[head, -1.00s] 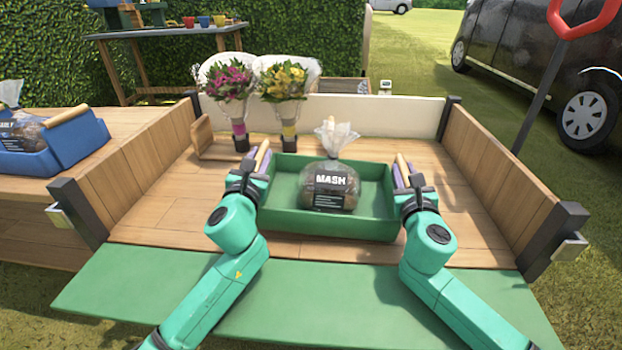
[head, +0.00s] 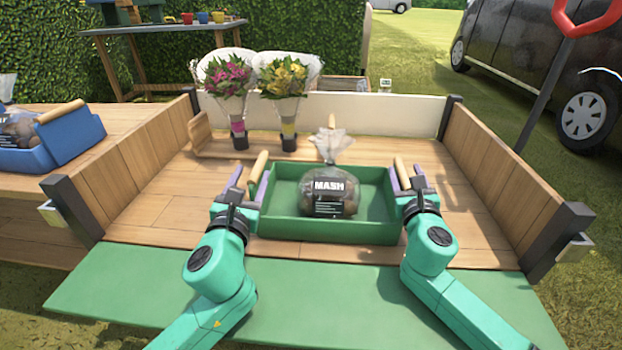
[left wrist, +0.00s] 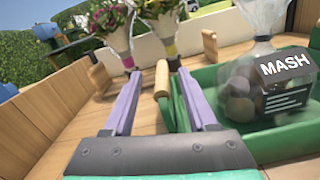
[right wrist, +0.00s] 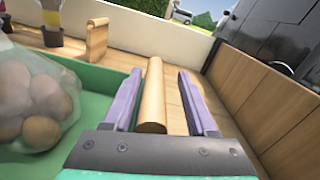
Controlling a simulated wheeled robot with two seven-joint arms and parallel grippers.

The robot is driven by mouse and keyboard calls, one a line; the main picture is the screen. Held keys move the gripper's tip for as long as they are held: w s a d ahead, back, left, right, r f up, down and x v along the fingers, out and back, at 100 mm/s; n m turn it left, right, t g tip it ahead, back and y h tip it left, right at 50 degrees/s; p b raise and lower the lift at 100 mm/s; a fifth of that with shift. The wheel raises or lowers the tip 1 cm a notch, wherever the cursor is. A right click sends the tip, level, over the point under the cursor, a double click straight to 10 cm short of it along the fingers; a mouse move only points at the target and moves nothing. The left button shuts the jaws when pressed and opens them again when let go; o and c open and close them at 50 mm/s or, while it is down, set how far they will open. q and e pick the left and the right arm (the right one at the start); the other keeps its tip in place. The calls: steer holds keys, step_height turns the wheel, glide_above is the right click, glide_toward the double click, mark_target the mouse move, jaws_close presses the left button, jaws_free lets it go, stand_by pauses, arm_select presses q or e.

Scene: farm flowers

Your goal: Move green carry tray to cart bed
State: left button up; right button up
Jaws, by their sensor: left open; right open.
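The green carry tray (head: 380,232) sits on the wooden bed of the cart (head: 170,215), near its front edge, with a bag of potatoes marked MASH (head: 328,195) in it. My left gripper (head: 248,182) is open at the tray's left end, beside the left wooden handle (head: 258,172). In the left wrist view the handle (left wrist: 162,80) shows between the purple fingers. My right gripper (head: 408,178) is open at the tray's right end. In the right wrist view the right handle (right wrist: 152,95) lies between its fingers, closer to the left one.
A blue tray (head: 70,138) stands on a table at left. Wooden side walls flank the bed; its right side is clear.

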steer(key=shift+a+f, duration=0.1)
steer(key=shift+f, duration=0.05)
steer(key=shift+r+p, duration=0.2)
steer(key=shift+p, duration=0.15)
arm_select(q)
step_height(320, 180, up, 32)
steer(key=p, duration=3)
steer(key=shift+s+p, duration=0.3)
arm_select(e)
step_height(320, 180, up, 31)
steer(key=shift+f, duration=0.15)
arm_select(q)
steer(key=shift+f, duration=0.15)
arm_select(e)
steer(key=shift+w, duration=0.15)
